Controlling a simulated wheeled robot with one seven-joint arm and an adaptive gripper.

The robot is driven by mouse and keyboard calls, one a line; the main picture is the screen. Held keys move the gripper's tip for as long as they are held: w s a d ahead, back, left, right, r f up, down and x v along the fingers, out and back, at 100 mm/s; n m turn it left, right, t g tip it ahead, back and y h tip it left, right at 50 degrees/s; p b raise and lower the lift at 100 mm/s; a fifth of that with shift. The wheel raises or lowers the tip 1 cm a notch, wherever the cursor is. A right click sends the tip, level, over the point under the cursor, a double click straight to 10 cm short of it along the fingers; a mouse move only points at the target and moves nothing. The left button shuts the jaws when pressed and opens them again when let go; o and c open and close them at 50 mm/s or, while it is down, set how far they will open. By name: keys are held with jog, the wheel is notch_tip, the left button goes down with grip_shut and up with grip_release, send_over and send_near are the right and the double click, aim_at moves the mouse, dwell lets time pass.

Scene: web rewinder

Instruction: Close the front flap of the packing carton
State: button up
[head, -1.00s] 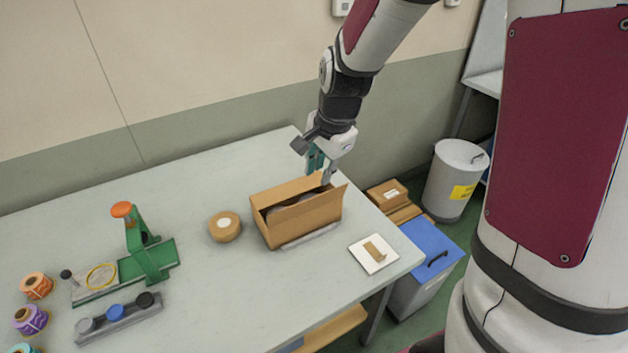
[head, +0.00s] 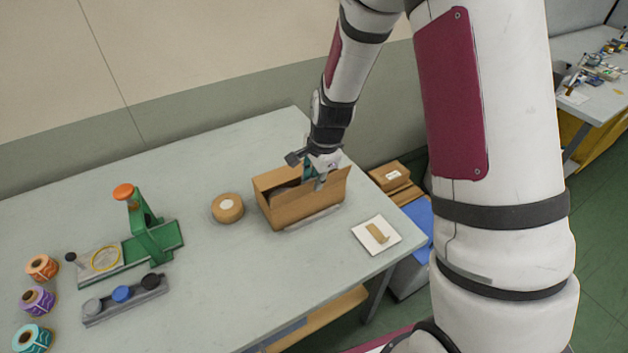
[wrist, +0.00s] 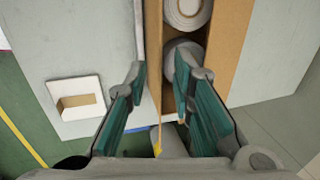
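The brown packing carton (head: 300,209) stands on the table with its top open. Its front panel stands upright, with the front flap (head: 335,188) rising at the right end. In the wrist view, white rolls (wrist: 186,62) lie inside the carton, and a cardboard panel (wrist: 153,45) runs between my fingers' lines. My gripper (head: 318,181) is at the carton's right end, low over the opening. In the wrist view my gripper (wrist: 163,78) is open, with teal fingers apart on either side of the near panel. Whether a finger touches the cardboard I cannot tell.
A green dispenser (head: 148,240), a knob rack (head: 98,311) and label rolls (head: 37,300) are further left.

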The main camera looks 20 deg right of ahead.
jog(key=shift+x, duration=1)
grip_shut()
